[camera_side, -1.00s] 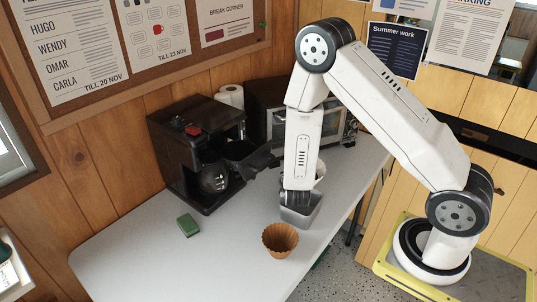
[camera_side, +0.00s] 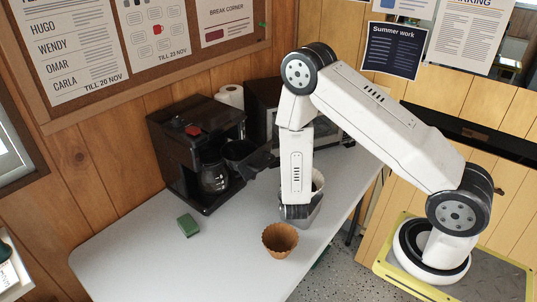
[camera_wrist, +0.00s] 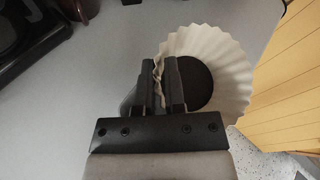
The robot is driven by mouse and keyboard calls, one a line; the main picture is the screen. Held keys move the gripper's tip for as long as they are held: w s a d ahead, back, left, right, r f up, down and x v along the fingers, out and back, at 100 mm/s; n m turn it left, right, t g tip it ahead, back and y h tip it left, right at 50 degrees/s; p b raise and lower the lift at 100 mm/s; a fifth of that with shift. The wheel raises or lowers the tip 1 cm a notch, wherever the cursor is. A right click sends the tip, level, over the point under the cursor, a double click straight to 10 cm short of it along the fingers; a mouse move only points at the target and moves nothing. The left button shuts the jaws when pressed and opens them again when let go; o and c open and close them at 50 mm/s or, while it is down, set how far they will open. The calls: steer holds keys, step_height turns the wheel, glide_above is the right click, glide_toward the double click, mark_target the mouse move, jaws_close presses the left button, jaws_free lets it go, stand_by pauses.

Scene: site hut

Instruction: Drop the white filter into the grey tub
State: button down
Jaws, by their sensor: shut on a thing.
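The white filter (camera_wrist: 222,62) is a fluted paper cup with dark contents in its bottom. My gripper (camera_wrist: 166,66) is shut on its near wall, with the cup to the right of the jaws in the wrist view. In the side view a bit of the white filter (camera_side: 318,181) shows beside my wrist, and the rest is hidden. The grey tub (camera_side: 301,217) stands on the counter directly below my gripper, partly covered by it. A grey edge of the tub (camera_wrist: 128,101) shows left of the jaws. I cannot tell whether the filter is inside the rim.
A brown fluted filter (camera_side: 280,241) stands on the counter just in front of the tub. A green sponge (camera_side: 188,225) lies further left. A black coffee maker (camera_side: 197,150) with a glass jug stands behind, to the left. The counter's front left (camera_side: 150,265) is clear.

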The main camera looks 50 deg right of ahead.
steer(key=shift+f, duration=1.4)
steer(key=c, duration=0.6)
jaws_free()
steer(key=shift+v, duration=3.9)
steer(key=shift+r, duration=0.1)
